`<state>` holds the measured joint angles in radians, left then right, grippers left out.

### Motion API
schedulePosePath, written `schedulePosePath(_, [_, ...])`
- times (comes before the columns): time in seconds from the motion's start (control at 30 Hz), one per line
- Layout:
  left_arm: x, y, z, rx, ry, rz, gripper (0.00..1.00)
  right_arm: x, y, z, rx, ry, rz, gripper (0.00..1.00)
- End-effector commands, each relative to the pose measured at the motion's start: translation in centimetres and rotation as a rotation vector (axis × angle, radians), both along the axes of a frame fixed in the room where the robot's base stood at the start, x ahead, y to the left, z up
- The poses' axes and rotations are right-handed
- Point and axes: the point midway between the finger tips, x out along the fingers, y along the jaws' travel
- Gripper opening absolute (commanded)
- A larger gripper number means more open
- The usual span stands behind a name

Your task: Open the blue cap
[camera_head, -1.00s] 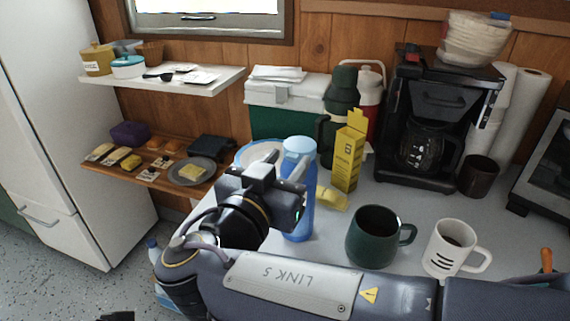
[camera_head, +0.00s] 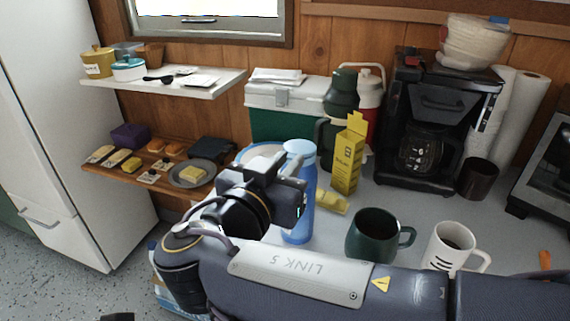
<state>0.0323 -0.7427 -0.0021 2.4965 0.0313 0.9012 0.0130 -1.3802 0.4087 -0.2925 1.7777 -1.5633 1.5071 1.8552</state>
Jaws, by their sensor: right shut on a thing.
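A tall blue bottle (camera_head: 304,213) stands upright on the grey counter, with a lighter blue cap (camera_head: 299,148) on its top. My right gripper (camera_head: 290,170) is at the upper part of the bottle, its fingers reaching to just below or at the cap. It is shut on the bottle's top; its own body hides part of the contact, so I cannot tell exactly whether it grips cap or neck.
A yellow box (camera_head: 347,160) and a yellow item (camera_head: 332,201) lie close right of the bottle. A dark green mug (camera_head: 372,235) and a white mug (camera_head: 449,246) stand near my arm. A coffee maker (camera_head: 437,115) and green flask (camera_head: 341,92) are behind.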

Motion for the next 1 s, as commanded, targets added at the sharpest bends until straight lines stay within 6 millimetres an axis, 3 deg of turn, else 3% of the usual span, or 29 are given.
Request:
schedulePosePath(0.47, [0.0,0.0,4.9,0.000,0.000,0.000,0.36,1.0,-0.5,4.2,0.162,0.361,-0.001,0.00])
schedulePosePath(1.0, [0.0,0.0,14.9,0.000,0.000,0.000,0.36,3.9,-1.8,7.9,0.367,0.832,-0.005,0.00])
